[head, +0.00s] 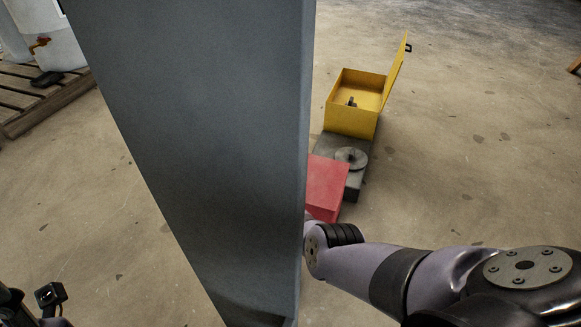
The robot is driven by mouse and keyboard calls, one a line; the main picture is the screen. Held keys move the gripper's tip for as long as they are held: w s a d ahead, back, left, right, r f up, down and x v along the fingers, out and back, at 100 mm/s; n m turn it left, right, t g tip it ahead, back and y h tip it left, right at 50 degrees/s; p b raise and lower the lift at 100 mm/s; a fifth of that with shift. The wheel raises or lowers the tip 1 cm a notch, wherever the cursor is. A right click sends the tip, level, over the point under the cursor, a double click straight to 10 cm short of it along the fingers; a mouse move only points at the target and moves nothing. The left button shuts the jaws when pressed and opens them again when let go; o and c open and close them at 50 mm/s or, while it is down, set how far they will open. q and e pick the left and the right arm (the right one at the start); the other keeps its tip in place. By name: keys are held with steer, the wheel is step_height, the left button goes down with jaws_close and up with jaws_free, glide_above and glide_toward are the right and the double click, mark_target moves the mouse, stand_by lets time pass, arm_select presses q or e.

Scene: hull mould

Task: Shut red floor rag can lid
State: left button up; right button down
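A red box-shaped can (327,185) stands low on the floor near the middle. Its left part is hidden behind a big blue-grey upright. The visible part of its top is a flat red face; I cannot tell whether this is the lid lying fully shut. My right arm comes in from the lower right and its far end passes behind the upright, just below the can. My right gripper is hidden there. At the lower left corner a small dark part of my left arm shows, but not its fingers.
The blue-grey upright (200,130) blocks much of the view. Behind the can are a dark grey block with a round disc (352,158) and an open yellow box (350,122) with its lid raised. A pallet (40,105) stands at upper left. Floor to the right is clear.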

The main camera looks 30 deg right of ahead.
steer(key=shift+s+f, duration=0.1)
steer(key=shift+f, duration=0.1)
steer(key=c, duration=2)
jaws_free()
